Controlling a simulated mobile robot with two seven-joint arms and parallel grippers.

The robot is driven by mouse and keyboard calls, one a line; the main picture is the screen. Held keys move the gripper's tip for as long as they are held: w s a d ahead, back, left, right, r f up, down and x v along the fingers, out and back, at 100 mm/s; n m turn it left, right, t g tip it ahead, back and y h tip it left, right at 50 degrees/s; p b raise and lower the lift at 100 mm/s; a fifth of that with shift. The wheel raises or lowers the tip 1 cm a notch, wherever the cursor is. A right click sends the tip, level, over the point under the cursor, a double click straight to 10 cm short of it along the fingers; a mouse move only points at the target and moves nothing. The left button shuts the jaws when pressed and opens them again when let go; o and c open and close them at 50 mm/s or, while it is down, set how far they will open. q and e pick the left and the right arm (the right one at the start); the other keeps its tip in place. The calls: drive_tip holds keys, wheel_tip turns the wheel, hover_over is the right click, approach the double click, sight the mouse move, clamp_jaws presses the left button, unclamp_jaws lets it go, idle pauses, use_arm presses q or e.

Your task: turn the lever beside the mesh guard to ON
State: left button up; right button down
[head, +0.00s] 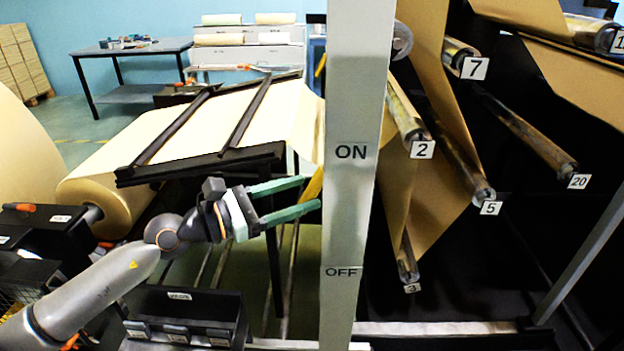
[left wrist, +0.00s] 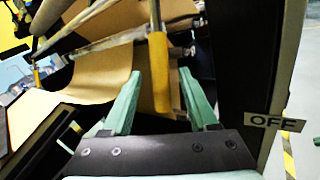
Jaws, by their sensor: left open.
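A white post (head: 354,220) carries an ON label (head: 351,152) above an OFF label (head: 341,272); an OFF label (left wrist: 273,121) also shows in the left wrist view. A yellow-gripped lever (head: 313,186) shows just left of the post, partly hidden by it and my fingers. In the left wrist view the lever's yellow grip (left wrist: 160,75) hangs from a grey rod, between my green fingers in the picture. My left gripper (head: 311,193) is open; contact with the grip cannot be told. The lever's setting is unclear. My right gripper is out of view.
Right of the post, brown paper runs over numbered rollers (head: 408,110). A large paper roll (head: 108,190) and dark frame bars (head: 200,165) lie behind my left arm. A black box (head: 185,315) stands below it. A table (head: 130,50) is far back.

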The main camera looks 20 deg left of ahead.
sight(306, 193)
use_arm(q)
drive_tip(key=shift+p+x, duration=0.3)
drive_tip(key=shift+x, duration=1.2)
clamp_jaws()
idle(0.4)
